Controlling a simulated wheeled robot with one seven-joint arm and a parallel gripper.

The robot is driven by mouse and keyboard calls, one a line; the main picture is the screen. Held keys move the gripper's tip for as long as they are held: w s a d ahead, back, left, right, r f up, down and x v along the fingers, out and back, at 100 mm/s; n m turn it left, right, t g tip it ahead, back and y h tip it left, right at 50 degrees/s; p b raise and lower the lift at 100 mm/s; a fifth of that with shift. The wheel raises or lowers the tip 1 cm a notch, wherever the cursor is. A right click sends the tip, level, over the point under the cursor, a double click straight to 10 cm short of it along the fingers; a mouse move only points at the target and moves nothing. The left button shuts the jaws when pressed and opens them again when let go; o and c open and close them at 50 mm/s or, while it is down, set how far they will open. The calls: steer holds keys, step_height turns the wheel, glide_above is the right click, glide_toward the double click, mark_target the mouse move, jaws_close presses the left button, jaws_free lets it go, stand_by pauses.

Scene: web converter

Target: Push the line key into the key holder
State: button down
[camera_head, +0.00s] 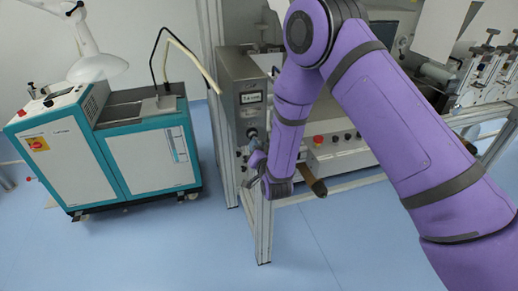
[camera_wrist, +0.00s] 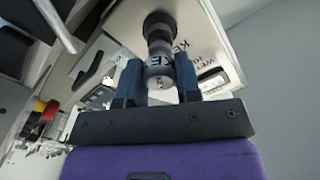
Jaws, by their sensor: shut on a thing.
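Directly beyond the key is a black round key holder (camera_wrist: 158,22) on the light panel, beside lettering that begins "KE". The key is in line with the holder; I cannot tell how deep it sits. In the head view my gripper (camera_head: 253,155) is at the lower front of the grey control panel (camera_head: 246,110); the key is too small to make out there.
The panel carries a small display (camera_head: 251,97). A metal frame leg (camera_head: 263,230) stands just below my gripper. A teal and white cabinet (camera_head: 110,150) stands left, with open blue floor in front.

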steer(key=shift+w+a, duration=0.1)
steer(key=shift+w, duration=0.35)
stand_by(0.3)
steer(key=c, duration=0.7)
jaws_free()
steer(key=shift+c, duration=0.2)
steer(key=v, duration=1)
steer(key=shift+s, duration=0.4)
